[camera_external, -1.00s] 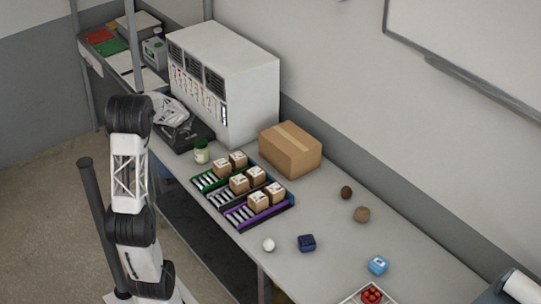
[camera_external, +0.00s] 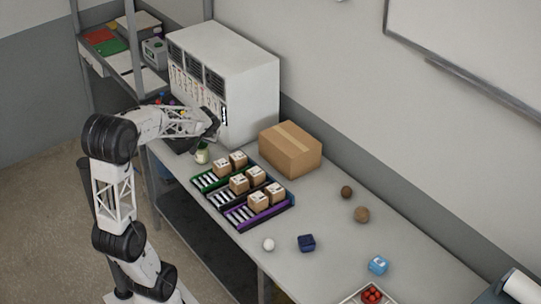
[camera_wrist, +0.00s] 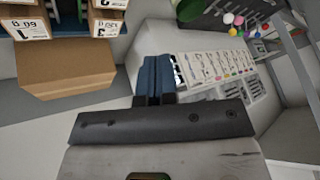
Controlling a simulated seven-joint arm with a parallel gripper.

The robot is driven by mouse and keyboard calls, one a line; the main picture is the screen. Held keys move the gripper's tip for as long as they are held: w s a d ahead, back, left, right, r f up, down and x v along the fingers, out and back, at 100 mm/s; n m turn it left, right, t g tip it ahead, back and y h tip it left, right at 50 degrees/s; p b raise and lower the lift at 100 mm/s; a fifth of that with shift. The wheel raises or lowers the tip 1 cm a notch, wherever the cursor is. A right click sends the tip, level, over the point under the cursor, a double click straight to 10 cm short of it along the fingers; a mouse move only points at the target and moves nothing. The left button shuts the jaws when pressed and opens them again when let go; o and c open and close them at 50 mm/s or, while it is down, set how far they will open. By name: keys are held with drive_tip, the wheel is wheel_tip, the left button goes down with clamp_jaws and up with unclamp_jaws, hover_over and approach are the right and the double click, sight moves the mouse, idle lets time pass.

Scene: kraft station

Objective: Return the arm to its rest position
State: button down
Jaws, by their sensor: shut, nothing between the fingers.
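My arm rises at the left of the external view and bends over toward the table. My gripper (camera_external: 213,122) is in front of the white cabinet (camera_external: 250,85), above the table and near the small jar (camera_external: 201,153). In the wrist view my gripper's dark blue fingers (camera_wrist: 154,80) are together with nothing between them. Behind them the cabinet's labelled front panel (camera_wrist: 215,65) shows.
A cardboard box (camera_external: 290,150) stands beside the cabinet; a box also shows in the wrist view (camera_wrist: 68,70). Racks with small cartons (camera_external: 240,184) lie in front.

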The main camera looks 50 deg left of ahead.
drive_tip(key=s+d+r+m+h, duration=0.1)
drive_tip(key=s+d+m, duration=0.15)
drive_tip(key=d, duration=0.75)
drive_tip(key=s+d+r+m+h, duration=0.1)
drive_tip(key=s+d+h, duration=0.15)
drive_tip(key=d, duration=0.65)
drive_tip(key=s+d+f+m+g+h, duration=0.1)
drive_tip(key=s+d+m+h, duration=0.1)
drive_tip(key=s+d, duration=1.2)
drive_tip(key=d+m, duration=0.1)
drive_tip(key=d, duration=0.1)
drive_tip(key=shift+d+f+m, duration=0.2)
drive_tip(key=shift+d+m, duration=0.15)
drive_tip(key=shift+d, duration=0.05)
